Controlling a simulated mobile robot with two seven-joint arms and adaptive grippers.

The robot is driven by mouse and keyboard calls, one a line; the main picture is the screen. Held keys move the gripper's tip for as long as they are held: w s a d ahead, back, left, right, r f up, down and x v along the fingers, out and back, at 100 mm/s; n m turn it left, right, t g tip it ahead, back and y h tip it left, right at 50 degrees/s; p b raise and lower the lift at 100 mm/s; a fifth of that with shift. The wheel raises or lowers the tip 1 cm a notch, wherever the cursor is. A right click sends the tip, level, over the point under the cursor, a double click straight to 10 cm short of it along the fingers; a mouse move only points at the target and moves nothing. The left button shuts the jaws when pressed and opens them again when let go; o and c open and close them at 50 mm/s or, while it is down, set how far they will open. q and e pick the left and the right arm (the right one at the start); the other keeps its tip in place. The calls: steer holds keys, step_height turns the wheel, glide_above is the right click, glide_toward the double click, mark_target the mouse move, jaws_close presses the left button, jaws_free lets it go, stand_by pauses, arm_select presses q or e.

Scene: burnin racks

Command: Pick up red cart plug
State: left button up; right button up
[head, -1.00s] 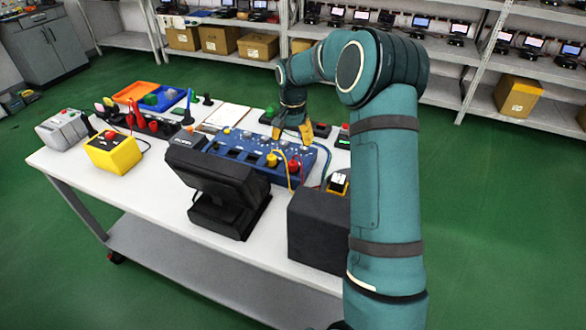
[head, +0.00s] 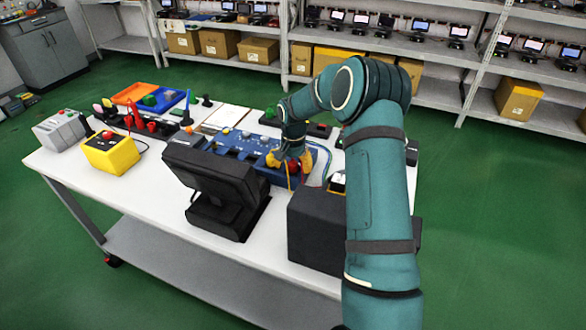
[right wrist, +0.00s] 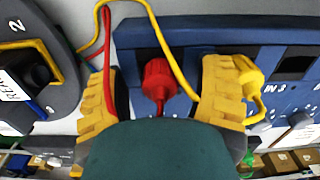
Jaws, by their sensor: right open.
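The red cart plug (right wrist: 158,80) sits at the edge of the blue panel (right wrist: 200,40) in the right wrist view, with a red cable. My right gripper (right wrist: 163,85) is open, with one yellow finger on each side of the plug; a gap shows on both sides. In the head view the right gripper (head: 291,161) is down at the right end of the blue panel (head: 247,150), with the red plug (head: 293,167) partly hidden between its fingers. My left gripper is not in view.
A yellow plug (right wrist: 252,75) with a yellow cable is close beside the right-hand finger in the wrist view. Yellow and red cables run near the left-hand finger. A black monitor (head: 212,180) and a dark box (head: 315,230) stand in front of the panel.

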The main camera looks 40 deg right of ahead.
steer(key=shift+r, duration=0.1)
jaws_close()
